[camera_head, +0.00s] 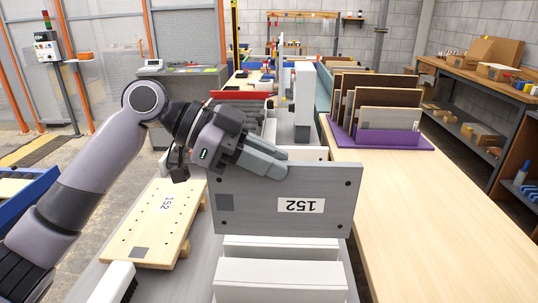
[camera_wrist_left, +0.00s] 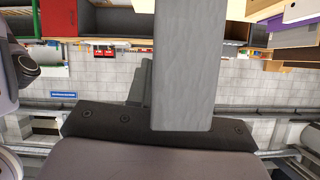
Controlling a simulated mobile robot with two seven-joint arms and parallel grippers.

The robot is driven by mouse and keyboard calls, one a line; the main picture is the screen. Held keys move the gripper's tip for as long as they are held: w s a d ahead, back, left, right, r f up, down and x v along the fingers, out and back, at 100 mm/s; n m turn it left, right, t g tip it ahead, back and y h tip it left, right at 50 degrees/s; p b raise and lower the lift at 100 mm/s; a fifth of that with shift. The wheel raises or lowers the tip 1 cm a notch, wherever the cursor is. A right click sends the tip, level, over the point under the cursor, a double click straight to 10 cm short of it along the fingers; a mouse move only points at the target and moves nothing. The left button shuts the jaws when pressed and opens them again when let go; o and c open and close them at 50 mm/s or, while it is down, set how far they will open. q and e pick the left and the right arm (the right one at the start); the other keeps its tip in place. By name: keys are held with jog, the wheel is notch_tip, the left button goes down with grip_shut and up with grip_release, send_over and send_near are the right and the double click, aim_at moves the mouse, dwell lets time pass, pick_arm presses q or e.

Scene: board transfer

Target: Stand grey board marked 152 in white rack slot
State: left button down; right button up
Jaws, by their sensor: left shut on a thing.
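The grey board marked 152 (camera_head: 240,210) is upright, its broad face toward the head camera and its white label upside down. My left gripper (camera_head: 270,160) is shut on its upper edge, left of the middle. The white rack (camera_head: 280,279) shows as pale bars below and in front of the board, with a further pale part behind its top edge. The board hides part of the rack, and I cannot tell whether its lower edge touches it. In the left wrist view a grey slab-like part (camera_wrist_left: 187,65) fills the centre; I cannot tell whether it is finger or board. My right gripper is out of view.
A wooden plate (camera_head: 155,225), also labelled 152, lies at left. A purple rack (camera_head: 385,138) holding several boards stands on the wooden table (camera_head: 430,225) at right, whose front is clear. A white item with a dark edge (camera_head: 112,284) is at lower left.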

pick_arm(q)
jog(key=shift+f+b, duration=2.45)
jog(key=shift+f, duration=2.35)
jog(key=shift+f+b, duration=0.35)
jog(key=shift+f, duration=0.1)
jog(key=c, duration=0.9)
grip_release()
jog(key=shift+f, duration=0.1)
